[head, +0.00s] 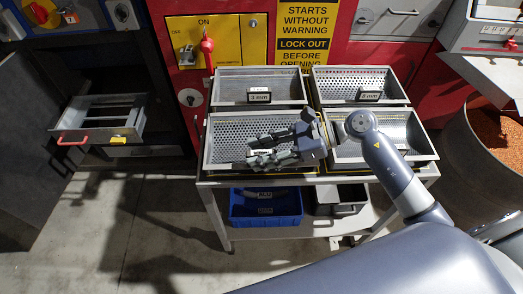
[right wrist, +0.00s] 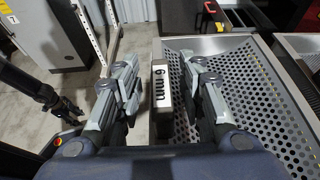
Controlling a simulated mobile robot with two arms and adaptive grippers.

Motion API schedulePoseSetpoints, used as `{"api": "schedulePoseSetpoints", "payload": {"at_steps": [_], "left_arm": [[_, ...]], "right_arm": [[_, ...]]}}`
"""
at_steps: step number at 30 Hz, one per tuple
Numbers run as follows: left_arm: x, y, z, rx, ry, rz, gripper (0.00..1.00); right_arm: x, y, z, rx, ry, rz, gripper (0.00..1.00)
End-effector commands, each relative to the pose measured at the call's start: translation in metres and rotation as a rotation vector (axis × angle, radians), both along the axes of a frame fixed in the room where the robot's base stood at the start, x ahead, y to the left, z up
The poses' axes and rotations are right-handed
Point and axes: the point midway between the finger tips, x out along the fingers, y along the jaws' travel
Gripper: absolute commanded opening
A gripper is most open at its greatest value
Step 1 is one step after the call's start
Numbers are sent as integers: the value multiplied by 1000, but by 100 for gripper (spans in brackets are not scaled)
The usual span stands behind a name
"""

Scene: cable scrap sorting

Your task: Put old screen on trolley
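The trolley (head: 212,207) is a pale metal cart with several mesh-bottomed screen trays on top. The front-left screen (head: 225,133) sits on the trolley top; in the right wrist view a screen (right wrist: 283,118) carries a "6 mm" label (right wrist: 161,88) on its rim. My right gripper (head: 268,148) is above the front-left screen and hides part of it and its label. In the right wrist view the gripper (right wrist: 162,92) has its fingers apart, one each side of the labelled rim. It appears empty; contact with the rim cannot be told.
Other screens stand at back left (head: 285,82), back right (head: 386,78) and front right (head: 409,130). A blue bin (head: 237,213) sits on the lower shelf. A drawer frame (head: 76,127) is pulled out at left. A drum of copper-coloured granules (head: 502,140) stands right. Floor at left is clear.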

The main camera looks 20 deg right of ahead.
Motion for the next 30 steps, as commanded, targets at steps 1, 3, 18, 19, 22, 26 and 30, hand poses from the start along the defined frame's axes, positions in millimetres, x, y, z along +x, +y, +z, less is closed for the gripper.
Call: {"api": "schedulePoseSetpoints", "payload": {"at_steps": [1,3,18,19,22,26,30], "left_arm": [[0,0,0,0,0,0,40],[0,0,0,0,-1,0,40],[2,1,-19,1,-3,-2,40],[2,1,-21,1,-3,-2,40],[3,1,-25,0,-4,-2,40],[3,1,-28,1,-4,-2,40],[3,1,-29,1,-4,-2,40]], "right_arm": [[0,0,0,0,0,0,36],[0,0,0,0,0,0,36],[-17,-62,22,-5,1,-2,36],[-19,-67,24,-6,1,-2,36],[-24,-83,33,-5,0,-1,36],[-28,-98,40,-3,0,-1,36],[-30,-106,45,-1,0,-1,36]]}}
